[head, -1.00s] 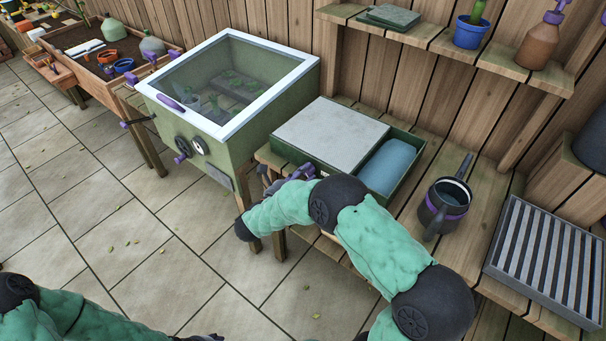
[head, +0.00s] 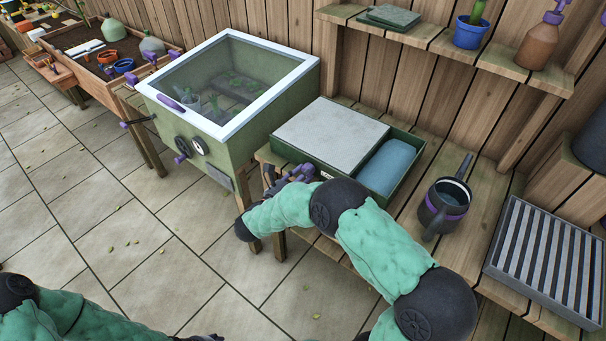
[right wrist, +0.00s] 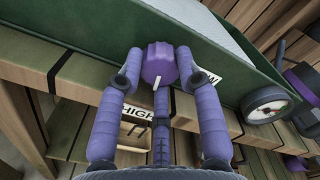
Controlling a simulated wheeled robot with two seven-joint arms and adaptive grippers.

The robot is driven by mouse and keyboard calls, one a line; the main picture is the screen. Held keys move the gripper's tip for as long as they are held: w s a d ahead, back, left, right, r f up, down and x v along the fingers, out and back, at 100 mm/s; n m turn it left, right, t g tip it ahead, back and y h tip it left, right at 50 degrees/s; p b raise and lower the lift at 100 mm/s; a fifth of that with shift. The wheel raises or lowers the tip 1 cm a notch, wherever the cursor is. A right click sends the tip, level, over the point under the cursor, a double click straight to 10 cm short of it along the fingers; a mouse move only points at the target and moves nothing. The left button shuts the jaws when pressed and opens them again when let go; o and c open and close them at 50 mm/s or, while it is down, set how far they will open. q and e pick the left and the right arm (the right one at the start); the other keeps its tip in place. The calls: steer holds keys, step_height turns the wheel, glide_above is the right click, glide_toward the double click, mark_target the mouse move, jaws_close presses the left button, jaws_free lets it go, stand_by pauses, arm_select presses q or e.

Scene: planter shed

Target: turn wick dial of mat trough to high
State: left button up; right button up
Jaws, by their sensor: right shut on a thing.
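The mat trough (head: 288,150) is a green tray on the wooden bench, with a grey mat and a blue tank in it. Its purple wick dial (right wrist: 158,62) shows on the trough's front wall in the right wrist view. The dial's white pointer mark faces down in that picture, between the HIGH label (right wrist: 138,113) at lower left and the partly hidden LOW label (right wrist: 212,78) at right. My right gripper (head: 297,174) is shut on the dial, with purple fingers on both sides of it. Only a dark bit of my left gripper (head: 203,338) shows at the bottom edge.
A round gauge (right wrist: 268,103) sits right of the dial in the wrist view. A green glass-lidded box (head: 222,150) stands left of the trough. A watering can (head: 447,203) and a slatted tray (head: 545,262) are on the bench to the right.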

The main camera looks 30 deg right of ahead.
steer(key=shift+s+f, duration=0.2)
steer(key=o, duration=1.1)
steer(key=shift+d, duration=0.1)
steer(key=shift+o, duration=0.2)
steer(key=v, duration=0.8)
steer(key=shift+r, duration=0.15)
